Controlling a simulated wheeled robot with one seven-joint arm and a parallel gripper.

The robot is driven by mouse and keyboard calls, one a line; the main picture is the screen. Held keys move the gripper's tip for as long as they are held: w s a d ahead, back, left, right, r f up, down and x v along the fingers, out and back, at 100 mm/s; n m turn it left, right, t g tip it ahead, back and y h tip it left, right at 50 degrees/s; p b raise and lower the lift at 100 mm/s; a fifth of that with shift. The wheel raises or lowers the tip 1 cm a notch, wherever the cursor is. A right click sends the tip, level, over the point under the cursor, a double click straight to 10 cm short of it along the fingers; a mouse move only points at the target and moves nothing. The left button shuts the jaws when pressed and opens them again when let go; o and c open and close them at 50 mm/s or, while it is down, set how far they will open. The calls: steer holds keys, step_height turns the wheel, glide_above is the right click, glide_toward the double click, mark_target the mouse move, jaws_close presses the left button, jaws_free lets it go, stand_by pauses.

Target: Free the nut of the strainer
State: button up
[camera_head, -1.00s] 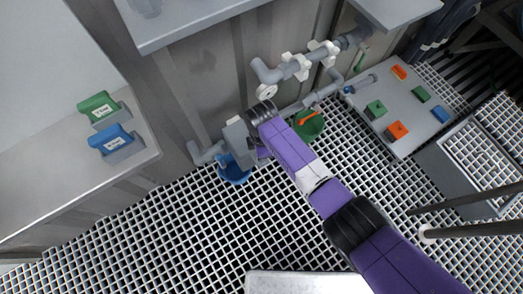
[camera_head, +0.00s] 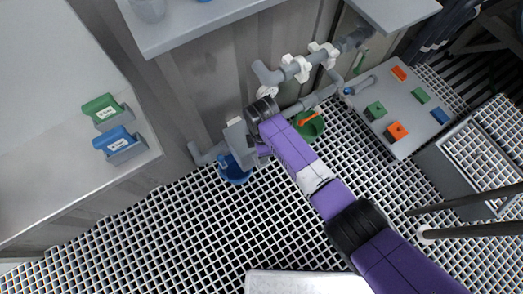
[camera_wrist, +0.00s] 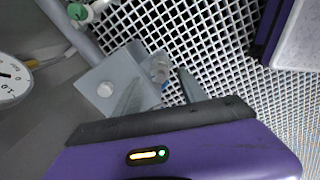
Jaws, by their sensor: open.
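The two grey fingers are spread apart, and contact with the fitting cannot be told. In the head view, my gripper (camera_head: 240,142) is at the low grey pipework beside the wall, above a blue bucket (camera_head: 233,170). My purple arm hides much of the strainer there.
A green bucket (camera_head: 309,126) with an orange piece stands right of my gripper. Grey pipes with white fittings (camera_head: 299,68) run along the wall. A grey board (camera_head: 398,125) holds coloured blocks. A round gauge (camera_wrist: 12,80) is at the left in the wrist view. Grating floor (camera_head: 180,235) is clear in front.

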step_height(320, 180, up, 5)
steer(key=shift+r+p, duration=0.15)
steer(key=shift+p, duration=0.55)
